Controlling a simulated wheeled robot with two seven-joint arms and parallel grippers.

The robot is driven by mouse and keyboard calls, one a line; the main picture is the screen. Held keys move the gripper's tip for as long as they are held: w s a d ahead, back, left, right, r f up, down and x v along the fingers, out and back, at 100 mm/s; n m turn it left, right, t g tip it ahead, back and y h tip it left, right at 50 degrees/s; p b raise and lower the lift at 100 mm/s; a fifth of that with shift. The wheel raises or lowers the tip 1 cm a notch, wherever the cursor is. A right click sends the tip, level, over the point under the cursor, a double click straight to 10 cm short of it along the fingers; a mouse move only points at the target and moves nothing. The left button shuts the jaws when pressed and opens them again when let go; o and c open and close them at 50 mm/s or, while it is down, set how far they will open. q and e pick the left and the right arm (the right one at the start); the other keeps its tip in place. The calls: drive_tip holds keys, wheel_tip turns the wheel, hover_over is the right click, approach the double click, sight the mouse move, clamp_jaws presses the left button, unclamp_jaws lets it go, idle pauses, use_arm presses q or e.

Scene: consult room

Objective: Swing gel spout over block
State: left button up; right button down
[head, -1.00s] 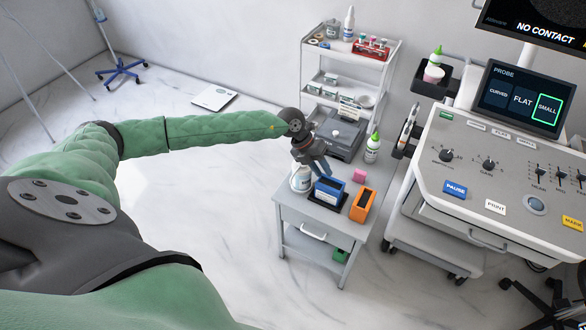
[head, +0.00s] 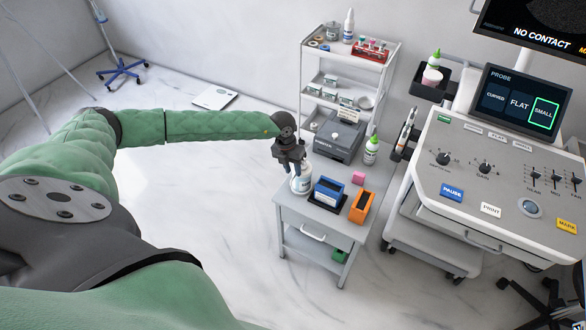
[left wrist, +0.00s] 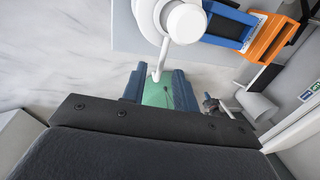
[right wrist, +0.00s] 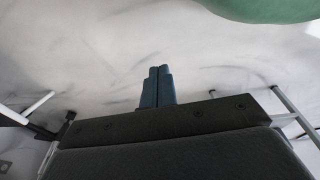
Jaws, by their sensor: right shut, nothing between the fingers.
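The gel bottle (head: 302,183) is white with a pump top and stands at the left edge of the small trolley. In the left wrist view its white pump head (left wrist: 185,22) is at the top, and its spout (left wrist: 168,60) points down between my left fingers. My left gripper (head: 296,171) is open at the bottle's top, its fingers (left wrist: 157,88) on either side of the spout tip; contact is unclear. My right gripper (right wrist: 158,75) is shut and empty, away from the trolley.
A blue box (head: 329,192) and an orange box (head: 362,206) stand right of the bottle. A grey device (head: 338,137) and a green-capped bottle (head: 371,151) stand behind. The ultrasound console (head: 480,180) is to the right. Open floor lies left of the trolley.

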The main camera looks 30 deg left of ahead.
use_arm(q)
drive_tip(key=shift+d+f, duration=0.15)
drive_tip(key=shift+f, duration=0.55)
use_arm(e)
drive_tip(key=shift+s+d+f, duration=0.2)
drive_tip(key=shift+s+f, duration=0.05)
drive_tip(key=shift+f, duration=0.2)
use_arm(q)
clamp_jaws()
use_arm(e)
drive_tip(key=shift+s, duration=0.1)
